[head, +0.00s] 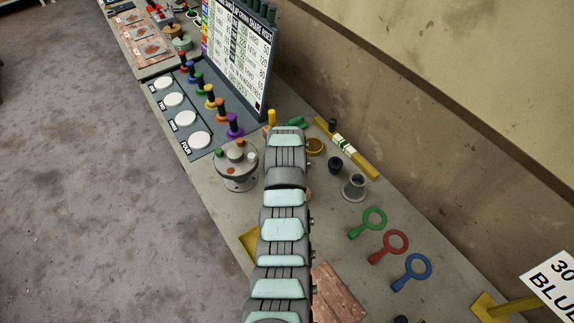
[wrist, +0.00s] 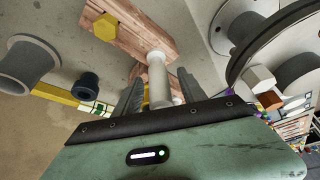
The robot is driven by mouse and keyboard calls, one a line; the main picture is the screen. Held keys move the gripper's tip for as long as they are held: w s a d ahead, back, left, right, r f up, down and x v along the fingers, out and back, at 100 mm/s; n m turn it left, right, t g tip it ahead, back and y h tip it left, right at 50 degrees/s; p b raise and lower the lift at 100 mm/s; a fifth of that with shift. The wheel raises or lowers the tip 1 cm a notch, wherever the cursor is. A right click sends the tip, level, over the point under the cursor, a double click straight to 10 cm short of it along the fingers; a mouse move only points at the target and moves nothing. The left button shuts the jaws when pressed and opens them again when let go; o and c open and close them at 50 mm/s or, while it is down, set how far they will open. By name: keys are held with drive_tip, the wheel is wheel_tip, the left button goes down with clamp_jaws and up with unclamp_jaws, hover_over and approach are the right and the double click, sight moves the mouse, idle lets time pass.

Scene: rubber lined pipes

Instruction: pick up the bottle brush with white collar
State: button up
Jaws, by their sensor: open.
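In the wrist view, a pale white cylinder (wrist: 157,75) with a rounded end stands out against a wooden block. It lies between the two dark ridged fingers of my gripper (wrist: 160,92), which are open, with a finger on each side. Its lower end is hidden behind the gripper's dark edge. It may be the white-collared brush, but I see no bristles and cannot tell. In the head view my arm covers this spot, and neither the fingers nor a clear bottle brush shows there.
Around it are the wooden block (wrist: 130,25) with a yellow hex head, a grey flanged pipe (wrist: 30,62) and a dark bushing (wrist: 87,84). In the head view, green, red and blue ring handles (head: 390,246) lie at right. A round grey fixture (head: 236,170) stands left of my arm.

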drive_tip(key=shift+x, duration=0.95)
drive_tip(key=shift+c, duration=0.3)
clamp_jaws()
